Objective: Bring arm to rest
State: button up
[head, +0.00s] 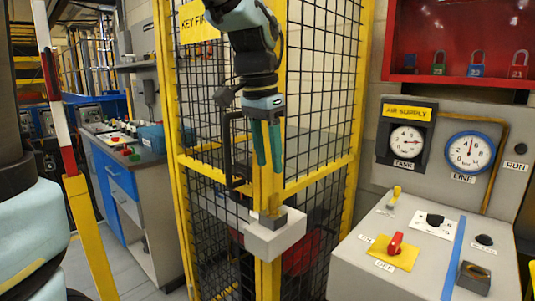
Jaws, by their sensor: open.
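My gripper (267,146) hangs down from my arm in the head view, in front of the yellow post of the mesh cage. Its two green fingers point downward with a gap between them, open and empty. Below the fingertips is a light grey box (272,237) with a yellow piece on top, fixed at the cage post. My fingers appear apart from it.
A grey panel (455,195) with gauges and a red switch (395,244) stands at right. A red cabinet (462,40) with padlocks hangs above. The yellow-framed cage (325,100) stands close behind my gripper. A blue workbench (115,190) is at left.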

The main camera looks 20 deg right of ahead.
jog(key=w+a+f+n, duration=0.1)
jog(key=a+f+n, duration=0.5)
jog(key=a+f, duration=0.3)
jog(key=a+f+n+t+y, duration=0.1)
jog(key=a+f+n, duration=0.5)
jog(key=a, duration=0.9)
notch_tip(320, 180, down, 3)
jog(key=shift+w+r, duration=0.1)
jog(key=shift+w, duration=0.25)
